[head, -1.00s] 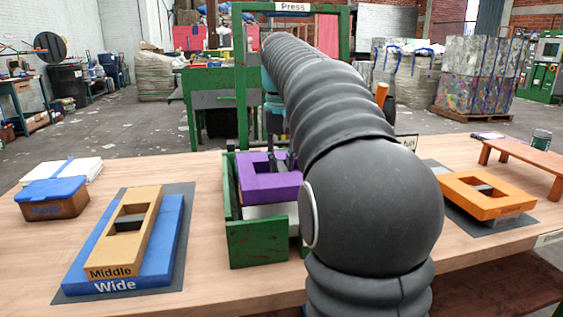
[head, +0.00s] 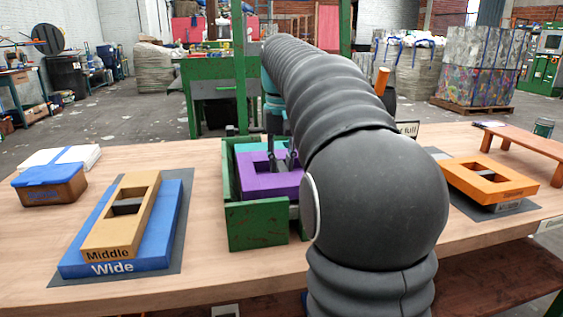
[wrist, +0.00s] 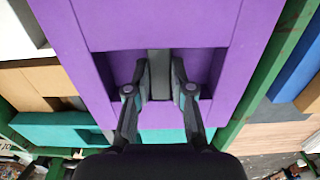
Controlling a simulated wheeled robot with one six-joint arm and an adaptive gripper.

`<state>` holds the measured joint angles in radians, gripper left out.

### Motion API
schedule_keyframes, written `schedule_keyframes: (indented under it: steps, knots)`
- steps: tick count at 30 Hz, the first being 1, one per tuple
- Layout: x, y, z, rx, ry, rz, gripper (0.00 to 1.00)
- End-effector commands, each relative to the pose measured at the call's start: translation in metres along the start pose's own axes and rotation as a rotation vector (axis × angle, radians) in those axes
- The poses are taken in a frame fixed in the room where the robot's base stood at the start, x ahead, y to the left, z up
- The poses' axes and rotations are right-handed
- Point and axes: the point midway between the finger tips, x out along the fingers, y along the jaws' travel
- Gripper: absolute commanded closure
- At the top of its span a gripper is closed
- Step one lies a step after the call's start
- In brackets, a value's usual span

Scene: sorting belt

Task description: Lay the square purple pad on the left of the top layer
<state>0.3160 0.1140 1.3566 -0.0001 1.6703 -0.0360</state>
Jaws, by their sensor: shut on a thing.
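The square purple pad (head: 262,186) is inside the green open-topped box (head: 256,227), towards its left side in the head view. The wrist view shows the pad (wrist: 160,25) close up, with a recess crossed by a grey bar (wrist: 160,72). My gripper (wrist: 161,88) is shut on that bar and holds the pad. A teal pad (head: 283,147) shows behind the purple one, and teal (wrist: 62,130) also shows below it in the wrist view. I cannot tell whether the purple pad rests on anything. My arm hides the box's right part.
A tan "Middle" block (head: 108,238) lies on a blue "Wide" block (head: 166,235) at left. A blue-lidded box (head: 50,187) stands further left. An orange block (head: 492,190) and a small wooden bench (head: 520,140) are at right. Bare table (head: 205,200) shows beside the green box.

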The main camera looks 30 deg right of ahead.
Motion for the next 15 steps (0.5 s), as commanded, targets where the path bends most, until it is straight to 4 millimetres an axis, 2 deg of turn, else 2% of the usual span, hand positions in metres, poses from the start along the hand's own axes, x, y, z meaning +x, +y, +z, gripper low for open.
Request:
schedule_keyframes:
  steps: [14,15]
  knots:
    - [0.015,0.0,0.0,0.0,0.0,0.0,1.0]
    - [0.014,0.0,0.0,0.0,0.0,0.0,0.73]
